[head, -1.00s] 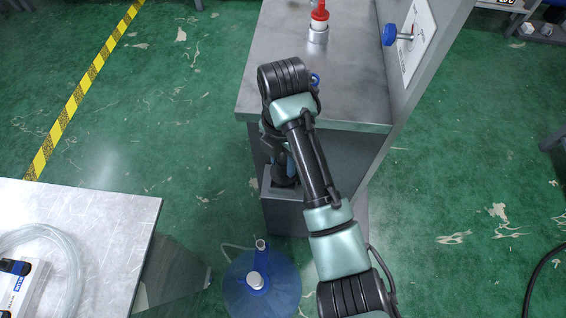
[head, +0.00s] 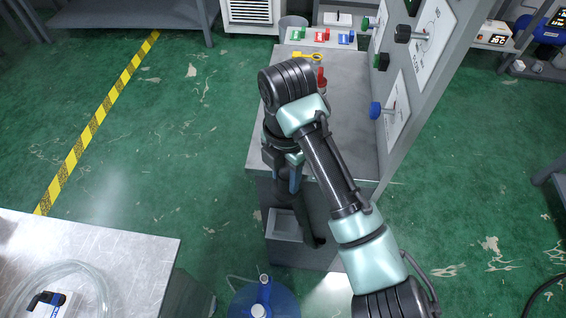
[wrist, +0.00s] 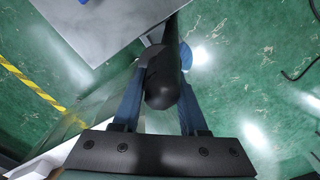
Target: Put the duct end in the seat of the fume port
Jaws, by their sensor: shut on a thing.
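My gripper (head: 288,180) is shut on the black duct end (wrist: 163,88). In the wrist view this is a dark rounded cylinder between my two blue fingers. In the head view the black duct (head: 313,228) runs down from my gripper, right of the grey open-topped box on the front of the bench. This box, with a square recess, looks like the fume port (head: 285,226). My gripper is above it, and the duct end appears clear of the recess. The inside of the seat is hard to make out.
The metal bench (head: 345,110) with a knobbed panel (head: 395,110) stands behind. A blue jug (head: 262,300) is on the floor in front. A table with a clear hose (head: 95,275) is at lower left. Green floor lies open on both sides.

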